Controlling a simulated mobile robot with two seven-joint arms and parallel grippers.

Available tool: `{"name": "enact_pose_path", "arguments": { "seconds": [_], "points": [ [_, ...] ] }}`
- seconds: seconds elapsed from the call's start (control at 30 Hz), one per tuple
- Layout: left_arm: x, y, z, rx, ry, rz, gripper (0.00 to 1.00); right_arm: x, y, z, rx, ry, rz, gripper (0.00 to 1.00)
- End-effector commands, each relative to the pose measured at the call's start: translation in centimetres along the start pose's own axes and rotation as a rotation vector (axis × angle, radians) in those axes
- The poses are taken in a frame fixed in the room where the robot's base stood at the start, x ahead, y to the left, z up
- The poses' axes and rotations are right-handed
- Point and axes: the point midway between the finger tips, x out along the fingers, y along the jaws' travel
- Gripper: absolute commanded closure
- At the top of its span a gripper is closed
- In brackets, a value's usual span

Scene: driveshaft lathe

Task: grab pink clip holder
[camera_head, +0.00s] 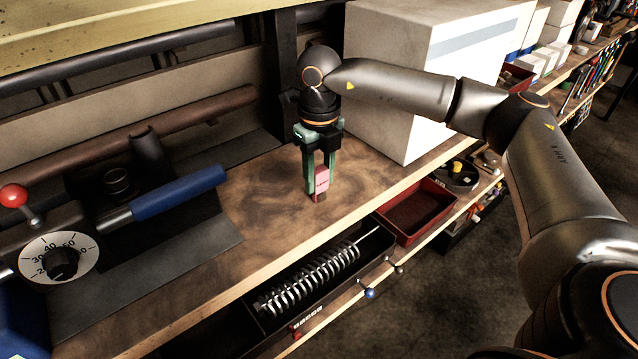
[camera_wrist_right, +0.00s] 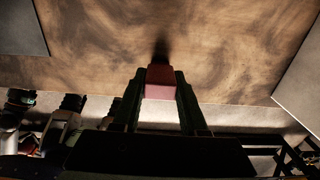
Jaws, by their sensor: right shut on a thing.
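The pink clip holder (camera_head: 321,181) is a small pink block with dark marks on its face. It stands upright between the fingers of my right gripper (camera_head: 320,176), low over the wooden bench top; I cannot tell whether it touches the wood. The right gripper points down and is shut on it. In the right wrist view the clip holder (camera_wrist_right: 160,80) shows reddish between the two fingertips (camera_wrist_right: 161,88), with a dark shadow on the wood beyond it. My left gripper is not in view.
A large white box (camera_head: 410,75) stands right of the gripper. A lathe with a blue handle (camera_head: 178,192) and a dial (camera_head: 60,258) is at left. Below the bench edge are a drawer with a coil spring (camera_head: 310,280) and a red tray (camera_head: 415,212). Bare wood lies around the gripper.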

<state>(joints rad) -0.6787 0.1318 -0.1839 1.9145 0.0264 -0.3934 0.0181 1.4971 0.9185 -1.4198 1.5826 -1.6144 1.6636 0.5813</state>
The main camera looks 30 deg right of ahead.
Motion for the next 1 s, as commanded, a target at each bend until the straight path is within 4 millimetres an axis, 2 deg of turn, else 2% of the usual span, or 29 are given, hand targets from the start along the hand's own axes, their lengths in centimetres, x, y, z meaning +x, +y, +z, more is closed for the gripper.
{"name": "enact_pose_path", "arguments": {
  "seconds": [0.03, 0.3, 0.77, 0.87, 1.0],
  "points": [
    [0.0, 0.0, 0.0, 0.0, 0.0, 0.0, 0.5, 0.0, 0.0, 0.0, 0.0, 0.0, 0.0, 0.72],
    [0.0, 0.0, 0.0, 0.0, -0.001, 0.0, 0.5, 0.0, 0.0, 0.0, 0.0, 0.0, 0.0, 1.0],
    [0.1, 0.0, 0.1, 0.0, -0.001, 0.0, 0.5, -0.6, 0.0, 0.1, 0.0, -0.002, 0.0, 1.0],
    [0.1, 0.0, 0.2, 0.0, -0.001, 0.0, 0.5, -1.4, 0.0, 0.1, 0.0, -0.004, 0.0, 1.0],
    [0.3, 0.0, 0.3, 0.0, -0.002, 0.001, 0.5, -3.7, 0.1, 0.1, -0.001, -0.006, 0.001, 1.0]
  ]
}}
